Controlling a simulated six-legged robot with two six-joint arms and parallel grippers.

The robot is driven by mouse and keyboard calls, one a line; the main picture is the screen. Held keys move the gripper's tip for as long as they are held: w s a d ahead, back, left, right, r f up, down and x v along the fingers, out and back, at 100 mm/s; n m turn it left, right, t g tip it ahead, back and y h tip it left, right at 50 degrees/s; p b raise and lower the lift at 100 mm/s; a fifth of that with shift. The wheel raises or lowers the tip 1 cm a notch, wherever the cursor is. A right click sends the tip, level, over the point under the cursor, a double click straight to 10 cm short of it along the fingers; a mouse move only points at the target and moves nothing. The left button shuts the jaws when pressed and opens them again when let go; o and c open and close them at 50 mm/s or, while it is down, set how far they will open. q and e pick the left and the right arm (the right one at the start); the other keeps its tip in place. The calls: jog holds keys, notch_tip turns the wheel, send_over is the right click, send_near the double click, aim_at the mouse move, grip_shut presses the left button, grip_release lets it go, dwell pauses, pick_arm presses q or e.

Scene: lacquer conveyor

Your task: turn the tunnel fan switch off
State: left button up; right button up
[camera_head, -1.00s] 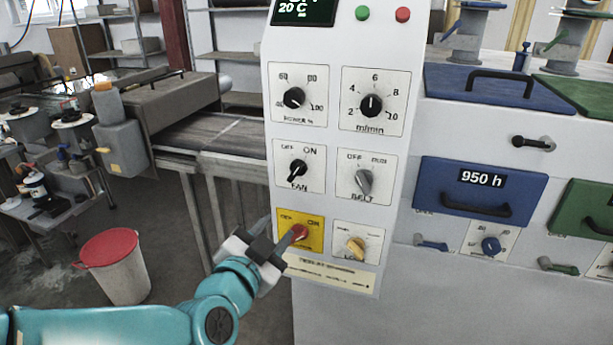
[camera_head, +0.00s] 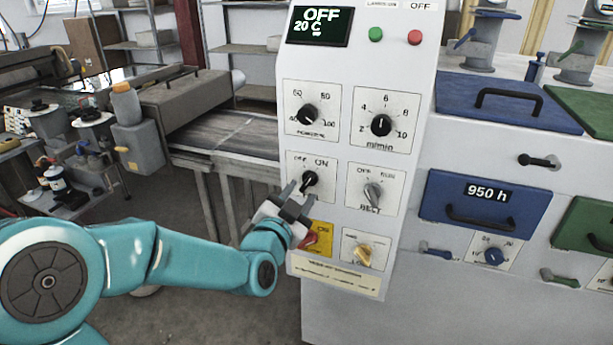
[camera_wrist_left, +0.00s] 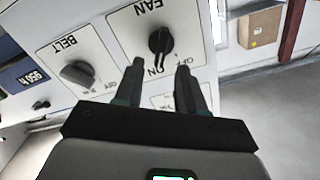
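The fan switch (camera_head: 309,179) is a black knob on a white plate marked OFF and ON, at the left of the control panel's third row. In the head view its handle tilts up and right, toward ON. It also shows in the left wrist view (camera_wrist_left: 160,40), upside down. My left gripper (camera_head: 297,196) is just below and left of the knob. In the left wrist view its two fingers (camera_wrist_left: 158,70) are apart with nothing between them, pointing at the knob. Whether they touch the plate cannot be told. My right gripper is in neither view.
The belt switch (camera_head: 373,195) is right of the fan switch. A red knob (camera_head: 309,241) on a yellow plate lies just below my gripper, partly hidden. Two dials stand above. The display (camera_head: 320,26) reads OFF and 20 C. A conveyor (camera_head: 225,135) is behind left.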

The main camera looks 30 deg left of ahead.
aim_at(304, 184)
pick_arm(q)
jog(key=p+x, duration=0.1)
jog(key=x, duration=0.3)
jog(key=shift+w, duration=0.4)
grip_shut()
jog(key=shift+a+f+b, duration=0.1)
jog(key=shift+b, duration=0.4)
jog(key=n+b, duration=0.2)
jog(key=b, duration=0.1)
jog(key=n+b, duration=0.3)
jog(key=b, duration=0.1)
jog(key=n+b, duration=0.3)
jog(key=b, duration=0.1)
jog(key=shift+s+a, duration=0.1)
jog(key=shift+a, duration=0.2)
jog(key=shift+a+n+b, duration=0.1)
jog(key=shift+n+b, duration=1.3)
jog(key=shift+n, duration=0.5)
